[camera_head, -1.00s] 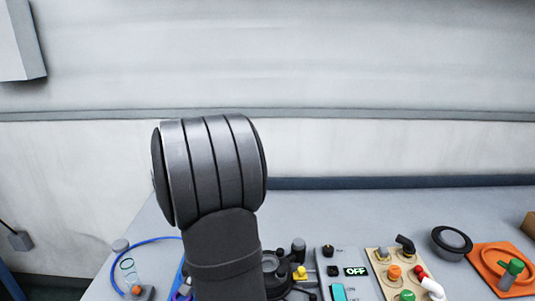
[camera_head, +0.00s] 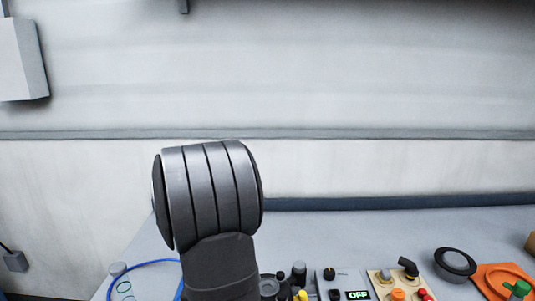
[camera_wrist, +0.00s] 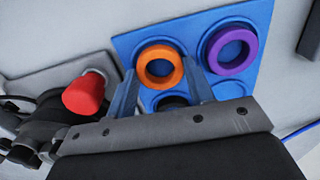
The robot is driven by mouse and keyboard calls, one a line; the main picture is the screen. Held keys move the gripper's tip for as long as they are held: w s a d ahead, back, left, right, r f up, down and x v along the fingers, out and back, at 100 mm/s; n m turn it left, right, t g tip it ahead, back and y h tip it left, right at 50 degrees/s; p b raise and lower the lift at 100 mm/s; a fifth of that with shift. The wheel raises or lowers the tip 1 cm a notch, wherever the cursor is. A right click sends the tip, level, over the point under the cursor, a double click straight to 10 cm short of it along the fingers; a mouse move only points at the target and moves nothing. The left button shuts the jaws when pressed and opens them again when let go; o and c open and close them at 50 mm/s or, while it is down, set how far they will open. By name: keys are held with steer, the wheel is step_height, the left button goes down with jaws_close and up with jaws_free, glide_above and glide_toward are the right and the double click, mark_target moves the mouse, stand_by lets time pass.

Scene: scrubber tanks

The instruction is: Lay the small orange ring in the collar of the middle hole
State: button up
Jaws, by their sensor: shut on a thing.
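The small orange ring (camera_wrist: 160,65) is between the two fingertips of my gripper (camera_wrist: 159,67) in the wrist view, and the fingers are shut on it. It appears over or at a hole of the blue plate (camera_wrist: 130,41); I cannot tell whether it touches the plate. A purple ring (camera_wrist: 231,50) lies around another hole to its right. A dark hole (camera_wrist: 172,102) of the plate shows nearer my gripper, partly hidden by the fingers. In the head view my arm hides the gripper and most of the plate.
A red cap (camera_wrist: 84,93) stands close left of my gripper, with black fittings (camera_wrist: 45,120) beyond it.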

steer(key=shift+r, duration=2.45)
steer(key=shift+d, duration=0.1)
steer(key=w+d+r, duration=0.4)
steer(key=d+r, duration=0.2)
steer(key=d, duration=0.2)
steer(key=w+d+r, duration=0.3)
steer(key=d+r, duration=0.2)
steer(key=d, duration=0.3)
steer(key=shift+a+f, duration=0.1)
steer(key=shift+f, duration=2.65)
steer(key=shift+f, duration=0.4)
steer(key=shift+f, duration=0.3)
steer(key=shift+f, duration=0.75)
